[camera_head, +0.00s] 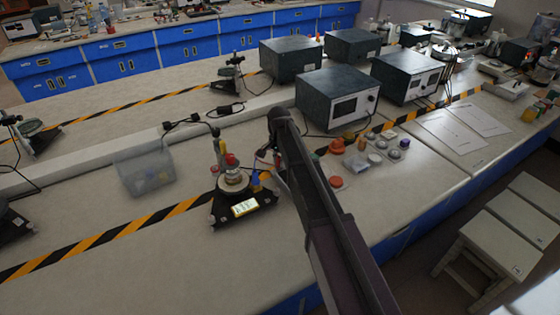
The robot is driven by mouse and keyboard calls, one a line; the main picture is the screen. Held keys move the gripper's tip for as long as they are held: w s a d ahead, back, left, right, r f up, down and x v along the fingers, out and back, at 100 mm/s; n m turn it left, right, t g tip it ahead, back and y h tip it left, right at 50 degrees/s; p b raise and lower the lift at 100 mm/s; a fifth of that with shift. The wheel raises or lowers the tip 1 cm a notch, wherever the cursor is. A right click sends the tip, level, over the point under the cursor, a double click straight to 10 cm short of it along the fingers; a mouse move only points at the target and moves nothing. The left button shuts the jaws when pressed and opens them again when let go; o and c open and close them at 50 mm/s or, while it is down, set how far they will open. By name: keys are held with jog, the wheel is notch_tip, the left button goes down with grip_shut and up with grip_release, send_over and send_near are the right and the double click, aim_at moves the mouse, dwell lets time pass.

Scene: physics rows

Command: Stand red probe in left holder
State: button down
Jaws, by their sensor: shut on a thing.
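My arm (322,200) reaches in from the lower right and bends at a dark joint (279,113). My gripper is hidden behind this arm. A small black instrument (217,214) with a lit display (245,207) stands on the bench left of the arm. It carries a round pale disc (233,184), with a yellow upright part (223,150) and a red rounded part (231,159) above it. A blue part (255,179) stands at its right side. I cannot tell which red part is the probe, nor make out the left holder.
A clear bin (145,173) stands left of the instrument. Small coloured items, including an orange one (336,147), lie right of my arm. Grey boxed instruments (337,97) stand behind. The bench front (150,275) is clear, with striped tape (100,239) across it.

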jog(key=shift+f, duration=0.1)
jog(key=c, duration=0.5)
grip_release()
jog(key=shift+o, duration=1.2)
jog(key=shift+s+r+p, duration=0.1)
jog(key=shift+r+p, duration=3.6)
jog(key=shift+r, duration=0.1)
